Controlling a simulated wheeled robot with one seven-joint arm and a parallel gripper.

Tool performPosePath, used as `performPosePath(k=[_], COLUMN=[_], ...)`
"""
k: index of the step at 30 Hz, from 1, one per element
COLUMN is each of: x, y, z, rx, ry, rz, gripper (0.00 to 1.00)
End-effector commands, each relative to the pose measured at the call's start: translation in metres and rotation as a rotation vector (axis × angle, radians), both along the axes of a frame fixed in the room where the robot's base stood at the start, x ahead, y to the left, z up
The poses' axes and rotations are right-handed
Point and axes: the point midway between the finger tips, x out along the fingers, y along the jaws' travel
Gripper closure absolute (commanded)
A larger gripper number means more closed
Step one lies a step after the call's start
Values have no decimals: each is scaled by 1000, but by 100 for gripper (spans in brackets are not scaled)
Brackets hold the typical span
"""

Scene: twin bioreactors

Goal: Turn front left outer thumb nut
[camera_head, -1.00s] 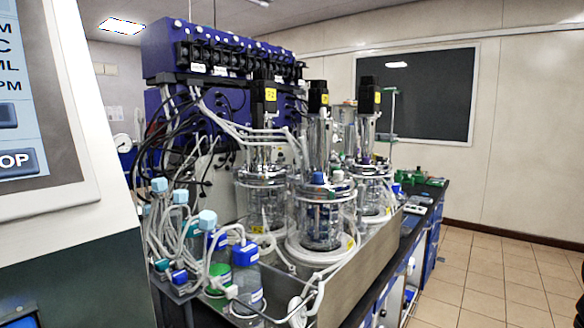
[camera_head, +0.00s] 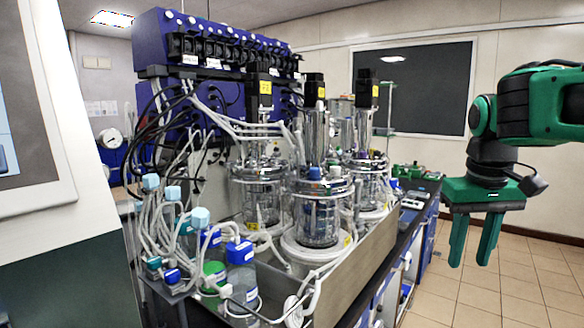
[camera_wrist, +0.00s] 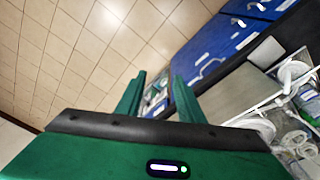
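Several glass bioreactor vessels with shiny metal lids stand in a grey tray in the head view. The front vessel (camera_head: 318,222) has a blue cap on its lid (camera_head: 320,186) and a tall black motor above. A left vessel (camera_head: 262,203) and a right vessel (camera_head: 370,188) stand behind it. The thumb nuts are too small to tell apart. My green gripper (camera_head: 470,260) hangs fingers down in the air, well right of the vessels. It is open and empty. In the wrist view its two fingers (camera_wrist: 158,82) are apart with nothing between them.
Capped bottles with tubing (camera_head: 242,275) crowd the tray's left front. The tray's grey wall (camera_head: 370,260) runs along the bench's right side. A screen panel (camera_head: 35,110) stands near at left. Tiled floor (camera_head: 525,290) is free at right.

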Motion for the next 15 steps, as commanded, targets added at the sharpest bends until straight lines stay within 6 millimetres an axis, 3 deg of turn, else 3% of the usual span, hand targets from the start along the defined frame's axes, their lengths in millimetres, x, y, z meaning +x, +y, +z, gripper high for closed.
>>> performPosePath(k=[1, 6, 12, 15], x=[25, 83, 120, 127], y=[22, 102, 203, 241], z=[22, 90, 162, 191], rx=[-3, 3, 42, 72], ry=[-20, -78, -144, -177], rz=[70, 294, 550, 651], gripper=[66, 66, 66, 66])
